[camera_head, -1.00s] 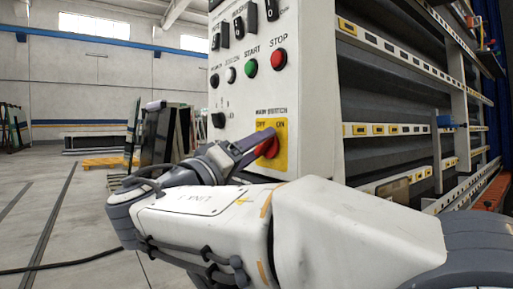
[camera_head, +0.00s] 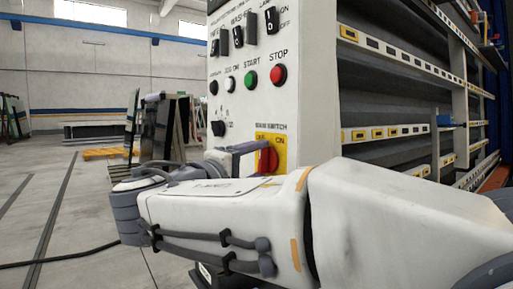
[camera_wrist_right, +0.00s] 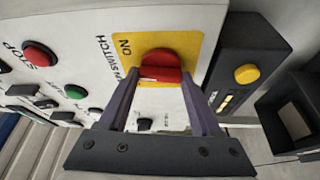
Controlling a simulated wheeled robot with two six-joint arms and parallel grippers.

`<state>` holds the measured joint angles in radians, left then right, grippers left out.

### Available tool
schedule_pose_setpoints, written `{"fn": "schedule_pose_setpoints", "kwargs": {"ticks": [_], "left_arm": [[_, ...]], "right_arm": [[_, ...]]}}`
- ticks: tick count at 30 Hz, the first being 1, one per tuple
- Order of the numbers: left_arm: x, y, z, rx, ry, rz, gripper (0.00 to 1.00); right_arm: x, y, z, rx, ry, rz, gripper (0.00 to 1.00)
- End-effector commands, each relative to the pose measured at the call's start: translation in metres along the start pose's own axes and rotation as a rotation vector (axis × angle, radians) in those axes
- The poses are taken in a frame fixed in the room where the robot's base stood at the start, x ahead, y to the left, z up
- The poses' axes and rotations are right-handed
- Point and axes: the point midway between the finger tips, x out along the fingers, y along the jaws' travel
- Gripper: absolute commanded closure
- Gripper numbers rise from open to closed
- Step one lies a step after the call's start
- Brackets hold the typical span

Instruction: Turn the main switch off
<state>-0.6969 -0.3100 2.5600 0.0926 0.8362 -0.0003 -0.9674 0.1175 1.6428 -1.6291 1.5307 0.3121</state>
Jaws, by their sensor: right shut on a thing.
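The main switch is a red knob (camera_head: 268,158) on a yellow plate (camera_head: 281,143) low on the white control panel. An ON label shows on the plate's right; the left part is mostly hidden by my gripper. My right gripper (camera_head: 254,151) reaches the knob from the left and is shut on it. In the right wrist view the red knob (camera_wrist_right: 160,63) sits between the two finger ends of my right gripper (camera_wrist_right: 160,84). The knob's exact setting is hard to read. My left gripper is not in view.
Above the switch are a green START button (camera_head: 250,78), a red STOP button (camera_head: 278,74) and several black switches. A black box with a yellow button (camera_wrist_right: 246,74) stands beside the panel. The washer's slatted rack (camera_head: 390,95) is at the right; open floor lies left.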

Motion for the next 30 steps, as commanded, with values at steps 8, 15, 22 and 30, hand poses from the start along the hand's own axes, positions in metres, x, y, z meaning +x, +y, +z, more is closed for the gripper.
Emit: {"fn": "schedule_pose_setpoints", "kwargs": {"ticks": [8, 15, 22, 30], "left_arm": [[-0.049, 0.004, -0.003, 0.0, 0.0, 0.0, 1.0], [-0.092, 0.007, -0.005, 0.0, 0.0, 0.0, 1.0], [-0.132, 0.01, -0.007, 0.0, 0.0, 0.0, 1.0], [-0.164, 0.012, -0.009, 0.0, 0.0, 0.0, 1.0]], "right_arm": [[0.0, 0.009, -0.002, -0.246, 0.002, -0.102, 0.91], [0.0, 0.011, -0.002, -0.455, 0.002, -0.19, 0.91], [0.0, 0.01, -0.003, -0.636, 0.002, -0.263, 0.91], [0.0, 0.007, -0.003, -0.782, 0.003, -0.324, 0.91]]}}
